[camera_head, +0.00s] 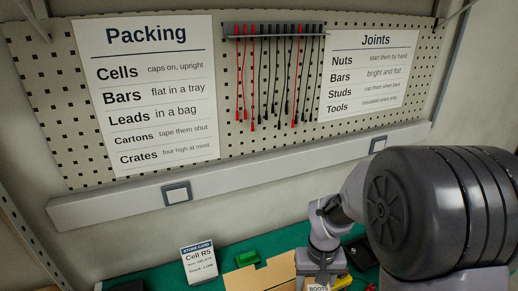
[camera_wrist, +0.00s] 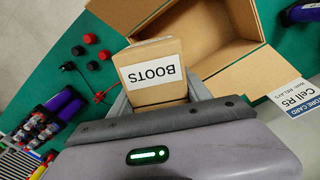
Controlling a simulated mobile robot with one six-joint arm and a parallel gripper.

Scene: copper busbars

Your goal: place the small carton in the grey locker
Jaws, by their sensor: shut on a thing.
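The small carton (camera_wrist: 148,54) is brown with a white label reading BOOTS, upside down in the wrist view. My gripper (camera_wrist: 158,98) is shut on it, with a grey finger on each side. In the head view my gripper (camera_head: 320,268) is low at the bottom edge, over the green bench, and only the top of the carton's label (camera_head: 318,288) shows there. The underside of the carton is hidden. I cannot see the grey locker in either view.
An open cardboard box (camera_wrist: 238,72) lies close beside the carton. Red and black caps (camera_wrist: 90,38), leads and purple cells (camera_wrist: 62,104) lie at left in the wrist view.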

